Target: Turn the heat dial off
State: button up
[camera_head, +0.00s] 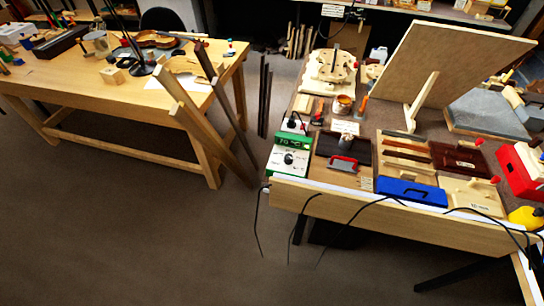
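A small control box (288,165) with a white face and a green display stands at the left front corner of the right bench. Its display (291,139) seems to read about 70 °C. A round black dial (289,158) sits in the middle of the white face. The mark on the dial is too small to read. Another dark knob (292,123) shows on a unit just behind the box. My gripper is not in view.
A dark tray with a red-handled tool (343,163) lies right of the box, and a blue case (411,191) is further right. Dark cables hang over the bench's front edge. Long wooden strips (200,125) lean at the left bench (110,85). The floor (130,230) in front is clear.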

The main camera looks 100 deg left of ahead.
aim_at(288, 159)
jog(key=u, duration=3.1)
jog(key=k, duration=0.6)
jog(key=u, duration=0.6)
jog(key=i, duration=1.5)
jog(key=z, duration=0.6)
